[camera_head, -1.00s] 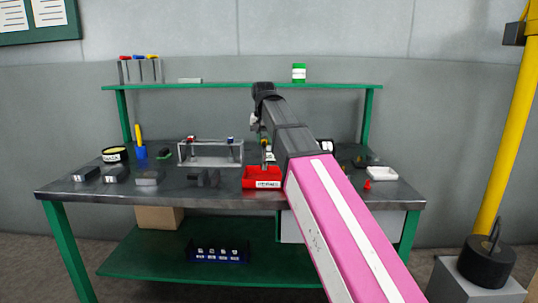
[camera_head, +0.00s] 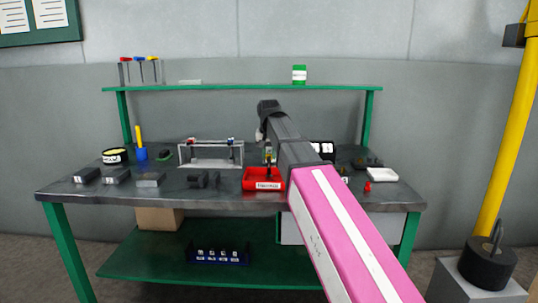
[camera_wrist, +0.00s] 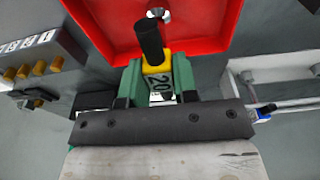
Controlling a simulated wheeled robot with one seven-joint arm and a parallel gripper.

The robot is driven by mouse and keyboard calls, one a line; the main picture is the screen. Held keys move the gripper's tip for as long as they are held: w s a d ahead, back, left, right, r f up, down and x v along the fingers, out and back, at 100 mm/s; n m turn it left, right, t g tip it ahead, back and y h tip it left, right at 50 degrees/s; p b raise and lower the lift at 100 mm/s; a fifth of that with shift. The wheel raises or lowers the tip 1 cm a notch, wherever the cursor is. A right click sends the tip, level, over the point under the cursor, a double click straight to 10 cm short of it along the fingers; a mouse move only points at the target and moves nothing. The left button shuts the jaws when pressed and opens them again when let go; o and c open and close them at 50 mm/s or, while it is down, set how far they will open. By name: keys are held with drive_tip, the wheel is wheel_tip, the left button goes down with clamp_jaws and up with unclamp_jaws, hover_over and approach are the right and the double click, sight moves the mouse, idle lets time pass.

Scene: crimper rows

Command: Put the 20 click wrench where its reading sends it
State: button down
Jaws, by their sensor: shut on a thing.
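The 20 click wrench (camera_wrist: 152,48) shows in the wrist view with a black end, a yellow collar and the number 20 below it. My gripper (camera_wrist: 157,80) is shut on it, with a green finger on each side. In the head view my gripper (camera_head: 268,157) is small and partly hidden by my arm, just above the back of a red tray (camera_head: 263,186). The red tray (camera_wrist: 85,14) also fills the top of the wrist view, with a small metal piece inside. The tray's front label is too small to read.
A grey metal stand (camera_head: 211,164) is left of the tray. A white dish (camera_head: 382,174) is at right. A green shelf (camera_head: 220,87) spans the back.

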drive_tip(key=c, duration=0.9)
unclamp_jaws()
drive_tip(key=shift+f, duration=0.1)
drive_tip(key=r, duration=0.4)
drive_tip(key=s+r, duration=0.1)
drive_tip(key=r, duration=0.7)
drive_tip(key=shift+s+r, duration=0.1)
drive_tip(key=shift+s, duration=0.2)
